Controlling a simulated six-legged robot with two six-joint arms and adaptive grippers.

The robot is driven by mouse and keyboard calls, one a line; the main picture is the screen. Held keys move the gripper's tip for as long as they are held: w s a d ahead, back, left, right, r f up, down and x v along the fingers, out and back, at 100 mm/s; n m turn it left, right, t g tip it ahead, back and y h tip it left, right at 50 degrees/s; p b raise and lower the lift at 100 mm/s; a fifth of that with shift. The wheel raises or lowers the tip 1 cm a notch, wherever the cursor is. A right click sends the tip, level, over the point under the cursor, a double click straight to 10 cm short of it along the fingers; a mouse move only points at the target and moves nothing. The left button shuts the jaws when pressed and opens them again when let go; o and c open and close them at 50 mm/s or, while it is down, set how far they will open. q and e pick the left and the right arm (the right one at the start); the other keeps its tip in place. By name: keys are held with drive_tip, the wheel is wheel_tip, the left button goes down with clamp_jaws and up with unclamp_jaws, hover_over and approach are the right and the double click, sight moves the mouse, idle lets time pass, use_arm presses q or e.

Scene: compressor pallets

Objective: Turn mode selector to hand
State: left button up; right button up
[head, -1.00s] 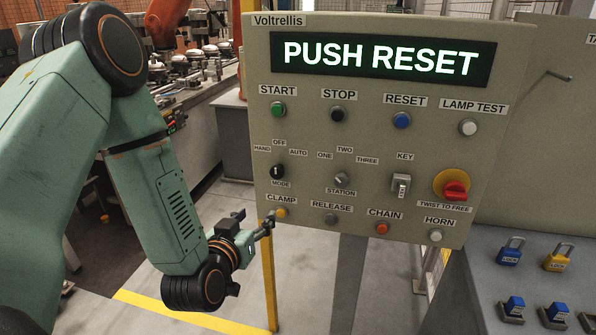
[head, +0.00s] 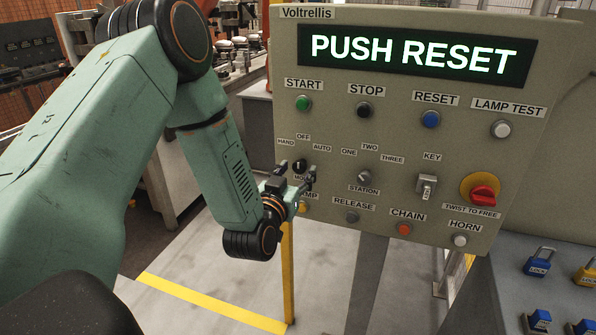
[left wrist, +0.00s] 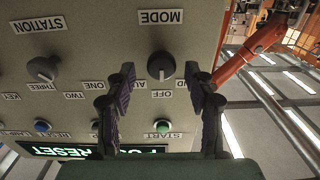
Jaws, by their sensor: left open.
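The mode selector (head: 299,165) is a black knob on the beige panel, with HAND, OFF and AUTO labels above it. In the left wrist view, which is upside down, the knob (left wrist: 160,66) shows whole, and its pale mark appears to point at OFF. My left gripper (head: 298,174) is open in front of the panel at the knob. In the left wrist view its two fingers (left wrist: 161,78) stand one on each side of the knob, with gaps. I cannot tell how far they reach along it. The gripper partly hides the MODE and CLAMP labels. My right gripper is not in view.
The panel display (head: 415,55) reads PUSH RESET. The station knob (head: 365,177), key switch (head: 426,187) and red twist knob (head: 482,195) lie to the right. The clamp button (head: 303,207) is just below the gripper. Padlocks (head: 538,262) sit at lower right.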

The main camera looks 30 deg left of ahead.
use_arm(q)
drive_tip(key=shift+w+a+r, duration=0.1)
drive_tip(key=shift+w, duration=0.1)
drive_tip(key=shift+a, duration=0.2)
drive_tip(key=shift+c, duration=0.4)
drive_tip(key=shift+w+d, duration=0.15)
drive_tip(key=shift+d, duration=0.05)
drive_tip(key=c, duration=0.3)
drive_tip(key=shift+a, duration=0.1)
drive_tip(key=c, duration=0.4)
clamp_jaws()
